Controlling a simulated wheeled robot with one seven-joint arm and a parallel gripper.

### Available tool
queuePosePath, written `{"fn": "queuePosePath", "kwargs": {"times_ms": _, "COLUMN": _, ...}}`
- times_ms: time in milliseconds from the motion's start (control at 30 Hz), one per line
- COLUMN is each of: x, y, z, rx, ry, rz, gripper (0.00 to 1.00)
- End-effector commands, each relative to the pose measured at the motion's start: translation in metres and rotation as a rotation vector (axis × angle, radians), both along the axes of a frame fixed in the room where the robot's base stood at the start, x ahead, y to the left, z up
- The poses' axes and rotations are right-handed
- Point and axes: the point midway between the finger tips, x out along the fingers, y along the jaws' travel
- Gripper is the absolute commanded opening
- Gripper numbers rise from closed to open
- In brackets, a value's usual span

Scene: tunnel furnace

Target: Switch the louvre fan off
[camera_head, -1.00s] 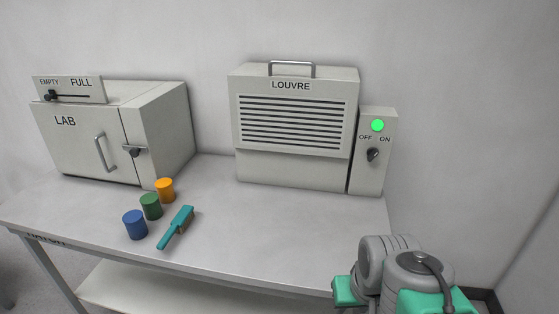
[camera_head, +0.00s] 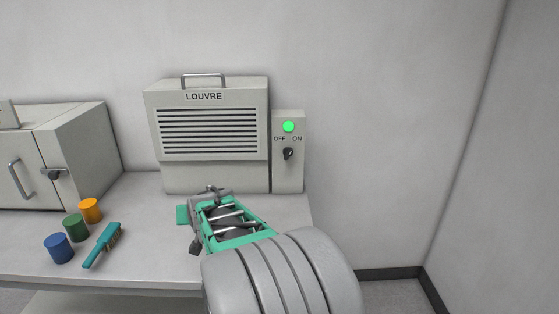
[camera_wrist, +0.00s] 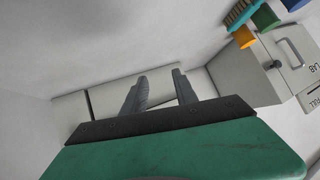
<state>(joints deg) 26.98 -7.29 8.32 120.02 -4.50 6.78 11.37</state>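The louvre fan (camera_head: 212,120) is a pale box with dark slats at the back of the table. Its switch box (camera_head: 288,180) is joined to its right side. A black rotary switch (camera_head: 288,154) sits there under the OFF and ON labels, its handle apparently tilted toward ON. The lamp (camera_head: 289,127) above glows green. My gripper (camera_wrist: 160,75) shows two dark fingers spread apart with nothing between them in the wrist view. In the head view my arm reaches over the table's right part, below and left of the switch, not touching it. The switch is not recognisable in the wrist view.
The LAB box (camera_head: 80,150) stands at the left. Blue (camera_head: 59,248), green (camera_head: 75,227) and orange (camera_head: 90,210) cylinders and a teal brush (camera_head: 103,243) lie before it. The wall (camera_head: 400,120) right of the switch box leaves free space.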

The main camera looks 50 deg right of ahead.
Motion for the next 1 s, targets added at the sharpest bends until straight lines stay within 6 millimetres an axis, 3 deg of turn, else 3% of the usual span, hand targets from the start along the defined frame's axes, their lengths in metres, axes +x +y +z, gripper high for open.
{"fn": "queuePosePath", "kwargs": {"times_ms": 33, "x": 0.012, "y": -0.077, "z": -0.004, "rx": -0.006, "ry": -0.115, "rz": -0.131, "gripper": 0.35}}
{"fn": "queuePosePath", "kwargs": {"times_ms": 100, "x": 0.013, "y": -0.169, "z": 0.004, "rx": -0.037, "ry": -0.298, "rz": -0.278, "gripper": 0.35}}
{"fn": "queuePosePath", "kwargs": {"times_ms": 200, "x": -0.013, "y": -0.270, "z": 0.013, "rx": -0.092, "ry": -0.508, "rz": -0.430, "gripper": 0.35}}
{"fn": "queuePosePath", "kwargs": {"times_ms": 300, "x": -0.043, "y": -0.326, "z": 0.017, "rx": -0.137, "ry": -0.638, "rz": -0.515, "gripper": 0.35}}
{"fn": "queuePosePath", "kwargs": {"times_ms": 467, "x": -0.053, "y": -0.353, "z": 0.022, "rx": -0.161, "ry": -0.703, "rz": -0.548, "gripper": 0.35}}
{"fn": "queuePosePath", "kwargs": {"times_ms": 800, "x": -0.015, "y": -0.396, "z": 0.023, "rx": -0.161, "ry": -0.698, "rz": -0.547, "gripper": 0.35}}
{"fn": "queuePosePath", "kwargs": {"times_ms": 1000, "x": -0.006, "y": -0.406, "z": 0.022, "rx": -0.162, "ry": -0.699, "rz": -0.546, "gripper": 0.35}}
